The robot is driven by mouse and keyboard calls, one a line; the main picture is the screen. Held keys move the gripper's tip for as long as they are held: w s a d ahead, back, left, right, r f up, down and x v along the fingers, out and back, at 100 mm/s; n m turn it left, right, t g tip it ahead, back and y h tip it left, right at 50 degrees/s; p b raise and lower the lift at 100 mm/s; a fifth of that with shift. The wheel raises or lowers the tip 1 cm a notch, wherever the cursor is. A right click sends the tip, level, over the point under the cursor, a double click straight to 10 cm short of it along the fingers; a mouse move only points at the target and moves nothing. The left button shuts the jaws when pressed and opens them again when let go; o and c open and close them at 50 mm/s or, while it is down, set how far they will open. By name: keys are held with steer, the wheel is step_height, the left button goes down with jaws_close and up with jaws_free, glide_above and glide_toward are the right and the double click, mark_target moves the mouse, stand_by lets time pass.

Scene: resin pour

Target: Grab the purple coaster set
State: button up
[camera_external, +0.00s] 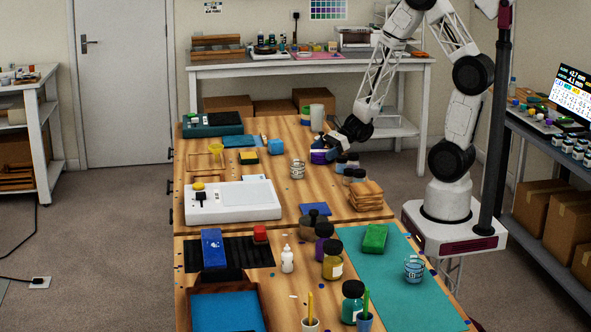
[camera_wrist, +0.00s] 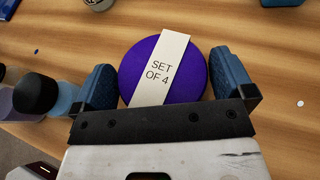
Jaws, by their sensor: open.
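The purple coaster set (camera_wrist: 135,72) is a round purple stack with a pale paper band reading "SET OF 4", seen in the wrist view on the wooden table. It also shows as a small purple shape in the external view (camera_external: 319,157), partly hidden by my gripper. My gripper (camera_wrist: 163,80) is open, with one blue finger pad on each side of the coaster set. In the wrist view small gaps seem to remain between the pads and the set. In the external view my gripper (camera_external: 322,150) is low over the far right part of the table.
Dark-capped jars (camera_external: 347,166) stand close to the right of my gripper; in the wrist view a black-capped jar (camera_wrist: 36,94) is just outside the left finger. A glass jar (camera_external: 297,169) stands to the left. Wooden coasters (camera_external: 366,195) lie nearer the front.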

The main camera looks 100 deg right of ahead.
mark_target(324, 150)
stand_by(0.5)
steer(key=c, duration=0.8)
steer(key=shift+r, duration=0.1)
steer(key=shift+r, duration=1.6)
steer(key=shift+s+d+r, duration=0.1)
steer(key=shift+s+r, duration=0.05)
steer(key=shift+s, duration=0.05)
steer(key=shift+s+d, duration=0.95)
steer(key=shift+s, duration=1.8)
steer(key=shift+s+d, duration=0.95)
steer(key=shift+s, duration=1.8)
steer(key=shift+s+d, duration=0.95)
steer(key=shift+s, duration=1.8)
